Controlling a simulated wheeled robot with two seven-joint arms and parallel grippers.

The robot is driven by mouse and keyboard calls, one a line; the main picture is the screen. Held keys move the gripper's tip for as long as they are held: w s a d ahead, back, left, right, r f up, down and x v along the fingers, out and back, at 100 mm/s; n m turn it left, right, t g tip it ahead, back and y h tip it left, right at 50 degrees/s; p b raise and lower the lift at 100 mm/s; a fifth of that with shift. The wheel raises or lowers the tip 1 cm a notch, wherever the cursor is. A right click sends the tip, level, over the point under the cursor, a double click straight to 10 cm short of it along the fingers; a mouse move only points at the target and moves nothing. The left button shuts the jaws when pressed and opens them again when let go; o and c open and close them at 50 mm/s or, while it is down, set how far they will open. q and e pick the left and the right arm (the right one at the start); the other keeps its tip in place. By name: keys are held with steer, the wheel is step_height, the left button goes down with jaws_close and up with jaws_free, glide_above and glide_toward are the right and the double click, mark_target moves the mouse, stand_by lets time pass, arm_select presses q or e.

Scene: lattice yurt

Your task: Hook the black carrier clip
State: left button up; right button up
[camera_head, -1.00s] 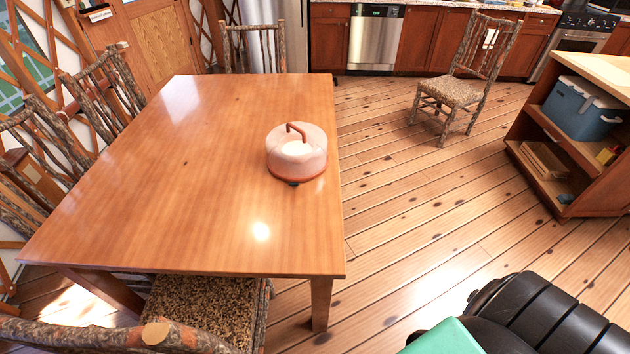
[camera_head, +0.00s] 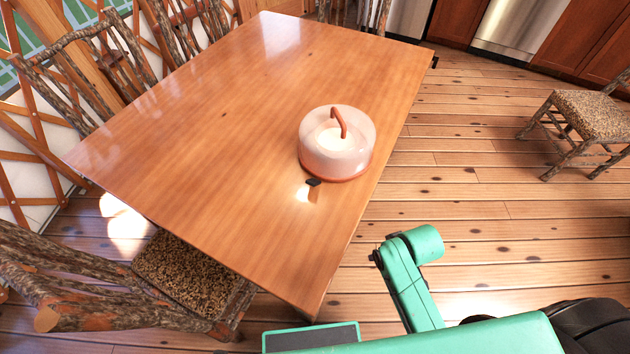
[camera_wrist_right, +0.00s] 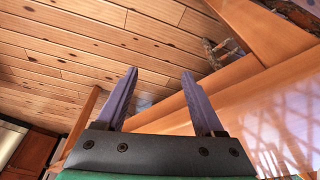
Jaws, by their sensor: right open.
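A round cake carrier (camera_head: 337,148) with a translucent pinkish lid, a copper-coloured arched handle and a reddish base stands on the wooden table. The small black carrier clip (camera_head: 313,182) sticks out low at its front, just above the tabletop. Whether the clip is fastened is too small to tell. My right gripper (camera_wrist_right: 159,71) is open and empty in the right wrist view, with floor and a table edge beyond its fingers. The carrier does not show there. In the head view my green right arm is at the bottom, right of the table. My left gripper is not in view.
The wooden table (camera_head: 225,120) is otherwise clear. A rustic chair (camera_head: 190,275) is tucked at its near side, with others along the left. Another chair (camera_head: 590,118) stands on the open floor to the right. Kitchen cabinets are at the back.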

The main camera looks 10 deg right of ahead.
step_height(320, 180, up, 6)
steer(key=a, duration=0.2)
steer(key=m+h, duration=0.3)
steer(key=m, duration=0.6)
glide_toward(311, 182)
steer(key=shift+t, duration=0.3)
steer(key=x, duration=1.1)
steer(key=shift+s, duration=0.2)
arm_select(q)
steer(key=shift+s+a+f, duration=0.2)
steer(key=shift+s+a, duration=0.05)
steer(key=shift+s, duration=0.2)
